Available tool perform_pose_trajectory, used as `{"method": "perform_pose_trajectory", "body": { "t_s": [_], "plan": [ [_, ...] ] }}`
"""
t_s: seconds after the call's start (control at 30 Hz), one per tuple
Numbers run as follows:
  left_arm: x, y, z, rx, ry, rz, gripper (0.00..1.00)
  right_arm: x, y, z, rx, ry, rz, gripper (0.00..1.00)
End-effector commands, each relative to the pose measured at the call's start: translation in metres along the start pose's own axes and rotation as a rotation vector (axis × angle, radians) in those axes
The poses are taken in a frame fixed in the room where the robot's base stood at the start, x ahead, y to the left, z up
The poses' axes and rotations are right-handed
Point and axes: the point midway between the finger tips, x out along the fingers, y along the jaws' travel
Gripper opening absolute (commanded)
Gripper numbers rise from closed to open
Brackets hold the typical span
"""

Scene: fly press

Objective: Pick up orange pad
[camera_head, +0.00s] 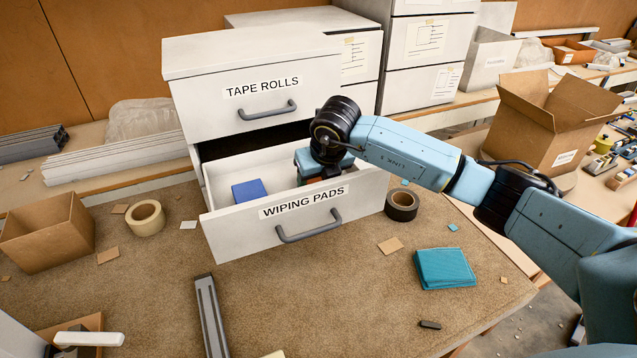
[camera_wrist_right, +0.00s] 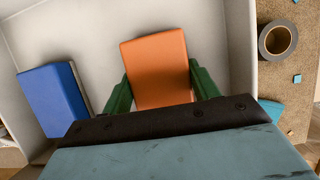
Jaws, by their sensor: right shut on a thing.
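The orange pad (camera_wrist_right: 157,68) lies inside the open drawer labelled WIPING PADS (camera_head: 305,204), between the green fingers of my right gripper (camera_wrist_right: 160,88) in the right wrist view. The gripper is shut on the pad, with a finger on each side of it. In the head view my right gripper (camera_head: 318,180) reaches down into the drawer and hides almost all of the pad. I cannot tell whether the pad touches the drawer floor. My left gripper is not in view.
A blue pad (camera_head: 249,190) lies in the drawer to the left; it also shows in the right wrist view (camera_wrist_right: 54,98). The drawer walls surround the gripper. A black tape roll (camera_head: 402,205) and a teal pad (camera_head: 445,268) lie on the bench to the right.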

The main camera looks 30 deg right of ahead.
Motion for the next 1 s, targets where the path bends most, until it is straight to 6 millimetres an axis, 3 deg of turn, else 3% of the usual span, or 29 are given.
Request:
{"method": "perform_pose_trajectory", "body": {
  "t_s": [0.37,0.8,1.0],
  "plan": [
    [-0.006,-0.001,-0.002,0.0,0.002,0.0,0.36,-0.004,0.0,0.001,0.0,0.001,-0.001,0.35],
    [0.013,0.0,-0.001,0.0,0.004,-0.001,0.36,-0.079,0.0,0.034,0.0,-0.004,0.001,0.35],
    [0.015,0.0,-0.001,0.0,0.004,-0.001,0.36,-0.095,0.0,0.039,0.0,-0.001,0.001,0.35]
  ]
}}
